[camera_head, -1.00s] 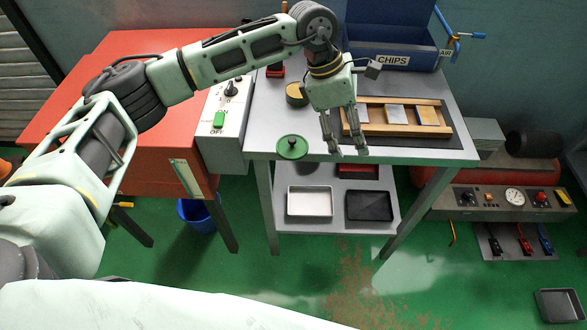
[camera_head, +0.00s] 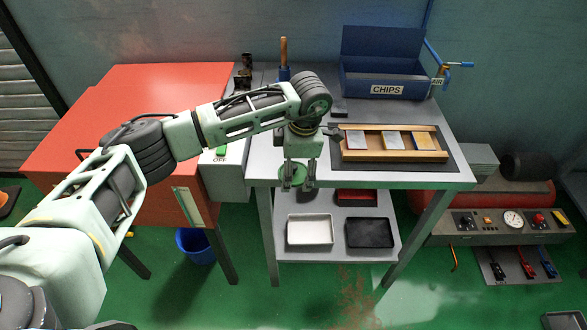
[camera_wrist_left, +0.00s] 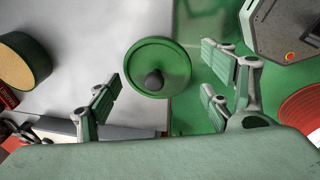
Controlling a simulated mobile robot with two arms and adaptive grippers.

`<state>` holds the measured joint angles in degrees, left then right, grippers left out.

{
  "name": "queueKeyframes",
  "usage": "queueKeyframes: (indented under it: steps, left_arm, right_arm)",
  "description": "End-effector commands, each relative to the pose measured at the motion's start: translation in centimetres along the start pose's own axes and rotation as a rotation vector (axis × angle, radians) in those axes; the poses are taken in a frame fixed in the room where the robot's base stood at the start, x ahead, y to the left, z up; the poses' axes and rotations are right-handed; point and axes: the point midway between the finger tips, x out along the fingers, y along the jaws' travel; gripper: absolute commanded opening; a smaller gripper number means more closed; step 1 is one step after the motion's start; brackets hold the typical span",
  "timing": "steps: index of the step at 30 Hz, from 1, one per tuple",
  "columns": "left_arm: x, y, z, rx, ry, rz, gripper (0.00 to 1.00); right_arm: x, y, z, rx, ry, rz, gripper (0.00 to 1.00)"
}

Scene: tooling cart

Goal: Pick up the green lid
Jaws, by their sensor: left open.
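The green lid (camera_head: 298,173) is a round disc at the front left edge of the grey cart top. It also shows in the left wrist view (camera_wrist_left: 172,55), with a dark round knob in its middle, and part of it overhangs the edge. My left gripper (camera_head: 298,184) is open and points down over the lid, partly hiding it in the head view. In the left wrist view the fingers (camera_wrist_left: 160,82) stand apart on either side of the knob, with nothing held. I cannot tell how far above the lid they are. My right gripper is not in view.
A control box with a green switch (camera_head: 222,150) stands close to the left. A round tan-topped container (camera_wrist_left: 22,62) is near the gripper. A wooden tray (camera_head: 391,155) lies on a dark mat to the right. A blue CHIPS bin (camera_head: 385,88) stands behind.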

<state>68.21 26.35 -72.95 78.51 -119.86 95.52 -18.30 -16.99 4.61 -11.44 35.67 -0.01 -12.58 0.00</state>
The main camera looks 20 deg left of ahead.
Motion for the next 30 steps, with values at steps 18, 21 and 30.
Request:
queueKeyframes:
  steps: [18,21,30]
  left_arm:
    - [0.23,0.00,0.04,0.000,-0.001,0.000,0.42]
    - [0.25,-0.01,0.03,0.000,-0.001,0.000,0.33]
    - [0.33,-0.05,0.00,0.000,0.001,-0.001,0.22]
  right_arm:
    - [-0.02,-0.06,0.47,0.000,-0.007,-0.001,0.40]
    - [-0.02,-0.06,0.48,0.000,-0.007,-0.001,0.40]
    - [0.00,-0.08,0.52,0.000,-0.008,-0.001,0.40]
